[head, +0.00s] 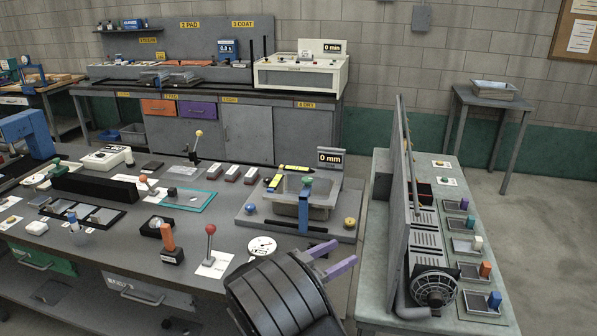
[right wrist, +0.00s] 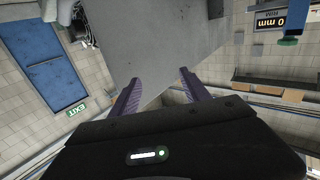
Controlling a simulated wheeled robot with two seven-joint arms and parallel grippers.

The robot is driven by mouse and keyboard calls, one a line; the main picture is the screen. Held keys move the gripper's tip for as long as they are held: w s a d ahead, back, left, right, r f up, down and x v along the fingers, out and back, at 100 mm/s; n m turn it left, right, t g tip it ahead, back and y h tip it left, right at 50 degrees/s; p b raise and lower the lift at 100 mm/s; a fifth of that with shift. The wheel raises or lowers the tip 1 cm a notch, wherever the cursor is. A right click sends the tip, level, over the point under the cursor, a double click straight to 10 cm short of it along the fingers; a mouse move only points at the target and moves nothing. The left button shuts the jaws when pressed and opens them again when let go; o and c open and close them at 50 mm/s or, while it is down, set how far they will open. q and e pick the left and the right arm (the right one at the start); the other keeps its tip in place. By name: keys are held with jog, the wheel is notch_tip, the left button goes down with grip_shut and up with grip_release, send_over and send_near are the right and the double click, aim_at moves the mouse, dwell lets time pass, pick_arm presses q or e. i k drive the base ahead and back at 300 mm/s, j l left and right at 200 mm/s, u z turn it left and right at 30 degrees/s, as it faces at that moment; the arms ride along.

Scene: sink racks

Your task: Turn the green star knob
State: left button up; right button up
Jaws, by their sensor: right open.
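My right gripper (head: 345,251) is open and empty, with purple fingers, in front of and to the right of the fixture, apart from the knob. In the right wrist view its two fingers (right wrist: 159,80) are spread with nothing between them. A blue part (right wrist: 288,41) shows there at the upper right edge. My left gripper is not in view.
A 0 mm display (head: 330,158) stands behind the fixture. A blue ball knob (head: 250,209) and a yellow knob (head: 350,222) flank it. A red-ball lever (head: 210,230) and a round dial (head: 262,246) are to the left. A side bench with an upright panel (head: 398,210) is to the right.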

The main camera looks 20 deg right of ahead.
aim_at(307, 180)
jog(key=i, duration=1.1)
